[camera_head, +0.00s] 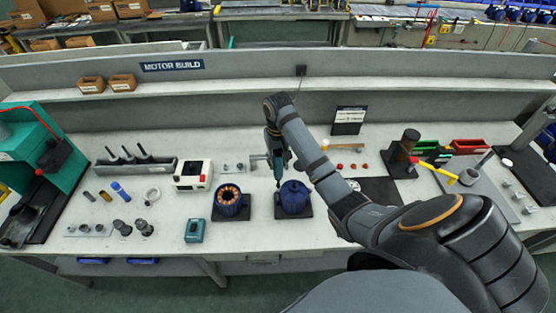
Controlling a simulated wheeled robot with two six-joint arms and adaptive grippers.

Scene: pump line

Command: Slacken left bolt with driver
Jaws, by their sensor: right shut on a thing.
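My right arm reaches in from the lower right, and its gripper (273,133) is shut on the driver (277,158), a dark teal tool hanging nearly upright with its bit pointing down. The bit ends at the upper left edge of a dark blue motor housing (294,198), which stands on a black base plate. I cannot tell whether the bit touches the bolt. The bolts are too small to make out, and my forearm passes close to the right side of the housing. My left gripper is not in view.
A motor with copper windings (230,201) stands just left of the housing. A teal box (194,230) and a white device (192,175) stand farther left.

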